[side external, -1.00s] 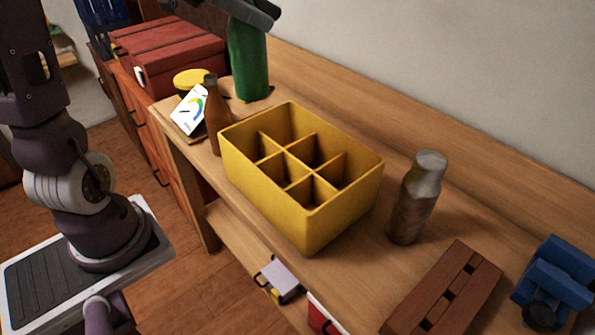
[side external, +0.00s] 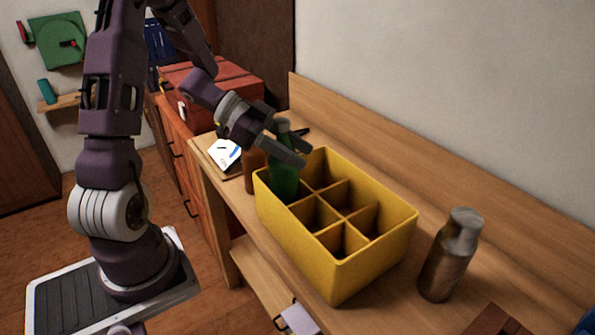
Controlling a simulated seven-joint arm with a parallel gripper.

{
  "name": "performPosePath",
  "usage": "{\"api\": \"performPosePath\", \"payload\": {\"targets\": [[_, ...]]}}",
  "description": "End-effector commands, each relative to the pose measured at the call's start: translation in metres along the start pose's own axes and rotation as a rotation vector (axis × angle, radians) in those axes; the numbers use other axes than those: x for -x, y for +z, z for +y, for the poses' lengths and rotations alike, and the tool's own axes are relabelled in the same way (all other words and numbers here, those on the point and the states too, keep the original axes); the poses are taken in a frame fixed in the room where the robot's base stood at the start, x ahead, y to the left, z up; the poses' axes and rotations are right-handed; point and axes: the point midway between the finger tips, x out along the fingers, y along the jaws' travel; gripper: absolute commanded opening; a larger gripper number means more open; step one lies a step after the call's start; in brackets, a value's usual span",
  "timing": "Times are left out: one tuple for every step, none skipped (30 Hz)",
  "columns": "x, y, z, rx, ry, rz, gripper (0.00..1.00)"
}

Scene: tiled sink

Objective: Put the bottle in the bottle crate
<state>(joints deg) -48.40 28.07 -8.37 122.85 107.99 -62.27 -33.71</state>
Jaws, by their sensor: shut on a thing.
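The green bottle (side external: 285,182) is upright at the left end of the yellow bottle crate (side external: 330,272). Its lower part is inside the end compartment nearest the left corner, and its base is hidden behind the crate's front wall. My gripper (side external: 287,145) is shut on the bottle near its neck, just above the crate rim. I cannot tell whether the bottle rests on the crate floor. The crate's other visible compartments are empty.
A brown bottle (side external: 251,170) stands close to the crate's left corner, partly hidden. A grey-brown metallic bottle (side external: 449,256) stands right of the crate. A card (side external: 224,154) and a red toolbox (side external: 225,85) are behind on the left. A wooden backboard (side external: 450,175) runs behind the crate.

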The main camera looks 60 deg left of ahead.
Motion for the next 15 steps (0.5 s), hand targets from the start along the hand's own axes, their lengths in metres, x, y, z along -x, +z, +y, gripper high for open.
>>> {"api": "performPosePath", "payload": {"targets": [[-0.002, 0.004, 0.0, 0.003, 0.001, 0.002, 0.0], [-0.003, 0.006, 0.0, 0.002, 0.001, 0.002, 0.0], [-0.006, 0.01, 0.001, 0.003, 0.002, 0.002, 0.0], [-0.009, 0.015, 0.001, 0.005, 0.003, 0.002, 0.0], [-0.011, 0.021, 0.001, 0.007, 0.002, 0.001, 0.0], [-0.015, 0.028, 0.001, 0.006, 0.002, 0.002, 0.0], [-0.018, 0.033, 0.001, 0.006, 0.002, 0.002, 0.0], [-0.02, 0.036, 0.0, 0.004, 0.002, 0.002, 0.0], [-0.022, 0.04, 0.0, 0.003, 0.001, 0.001, 0.0], [-0.022, 0.041, 0.0, 0.001, 0.0, 0.001, 0.0], [-0.023, 0.042, 0.0, 0.0, 0.0, 0.001, 0.0], [-0.023, 0.042, 0.0, -0.001, 0.0, 0.0, 0.0], [-0.023, 0.042, 0.0, -0.001, 0.0, 0.0, 0.0], [-0.023, 0.042, 0.0, -0.001, 0.0, 0.0, 0.0], [-0.023, 0.042, 0.0, -0.001, 0.0, -0.001, 0.0]]}}
